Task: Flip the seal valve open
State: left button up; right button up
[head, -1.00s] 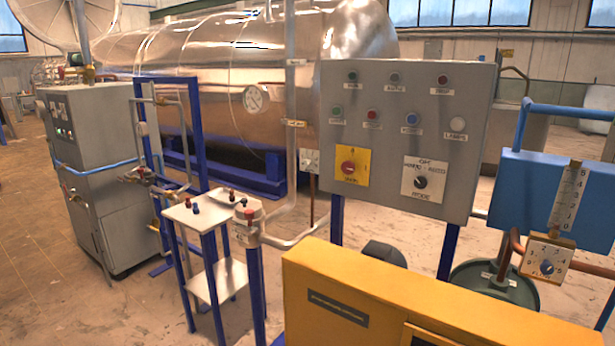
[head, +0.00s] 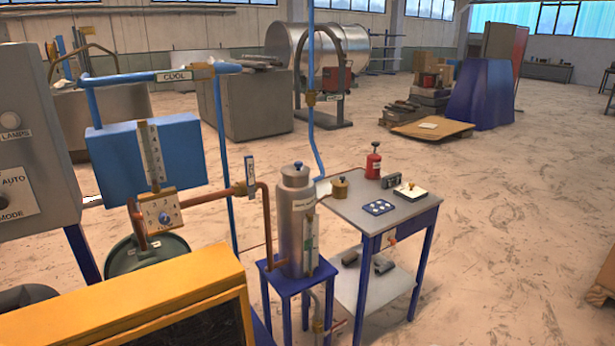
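No valve in the head view can be surely read as the seal valve. A valve with a blue upright handle (head: 250,170) sits on the copper pipe (head: 212,196) left of a grey metal cylinder (head: 293,222). The cylinder stands on a small blue stand (head: 283,283) and has a blue knob on top. A small label on its side is too small to read surely. Neither of my grippers is in view.
A table (head: 383,216) with a red bottle (head: 373,161), a brass pot (head: 339,187) and small items stands right of the cylinder. A yellow cabinet (head: 165,290) fills the lower left, with a grey control panel (head: 35,165) behind.

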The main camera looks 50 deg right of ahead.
aim_at(249, 160)
jog(key=z, duration=1.35)
jog(key=i+l+z, duration=0.1)
jog(key=z, duration=0.15)
jog(key=i+l+z, duration=0.1)
jog(key=z, duration=0.15)
jog(key=i, duration=0.05)
